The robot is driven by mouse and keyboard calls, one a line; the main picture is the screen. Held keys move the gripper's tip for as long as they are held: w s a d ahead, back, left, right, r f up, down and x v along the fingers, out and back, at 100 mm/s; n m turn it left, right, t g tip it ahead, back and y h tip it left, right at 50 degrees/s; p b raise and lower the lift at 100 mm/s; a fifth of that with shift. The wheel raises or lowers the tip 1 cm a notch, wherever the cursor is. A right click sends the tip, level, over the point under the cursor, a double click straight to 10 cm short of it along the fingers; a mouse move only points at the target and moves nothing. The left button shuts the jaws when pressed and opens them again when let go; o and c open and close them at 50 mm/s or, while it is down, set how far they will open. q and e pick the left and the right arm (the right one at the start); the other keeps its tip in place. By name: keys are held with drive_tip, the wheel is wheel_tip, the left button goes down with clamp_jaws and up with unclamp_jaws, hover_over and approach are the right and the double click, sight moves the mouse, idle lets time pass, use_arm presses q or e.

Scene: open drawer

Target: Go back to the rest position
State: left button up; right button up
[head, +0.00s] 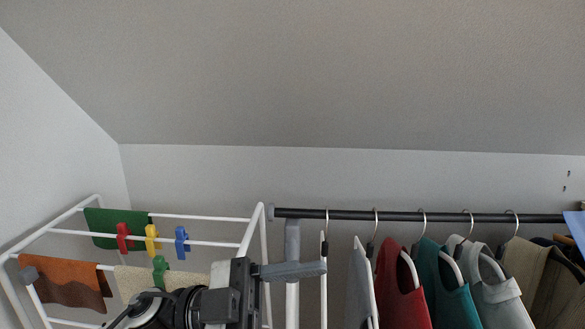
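My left gripper (318,268) is at the bottom, left of the middle of the head view. Its arm comes in from the lower left and its grey fingers point right. The fingers overlap in this side-on view, so I cannot tell whether they are open or shut. My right gripper is out of view.
A white drying rack (200,217) with cloths and coloured pegs stands at left, behind my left arm. A dark clothes rail (400,216) with several garments on hangers runs to the right. A sloped grey ceiling (350,75) is above.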

use_arm(q)
drive_tip(key=w+a+f+n+t+y+p, duration=0.1)
drive_tip(key=w+a+f+n+t+y, duration=0.25)
drive_tip(key=f+n+t+y, duration=0.45)
drive_tip(key=w+a+f+n+t+y, duration=0.3)
drive_tip(key=a+f+n+t, duration=0.15)
drive_tip(key=n+t, duration=0.85)
drive_tip(key=s+a+f+n+g+y, duration=0.1)
drive_tip(key=s+a+f+g+y, duration=0.2)
drive_tip(key=s+f, duration=0.3)
drive_tip(key=s+a+f+n+g+y, duration=0.1)
drive_tip(key=s+a+f+g+y, duration=0.2)
drive_tip(key=f, duration=0.9)
drive_tip(key=s+g, duration=0.1)
drive_tip(key=s, duration=0.1)
drive_tip(key=shift+s+a+n+y+p, duration=0.35)
drive_tip(key=shift+s+a+n+y, duration=0.05)
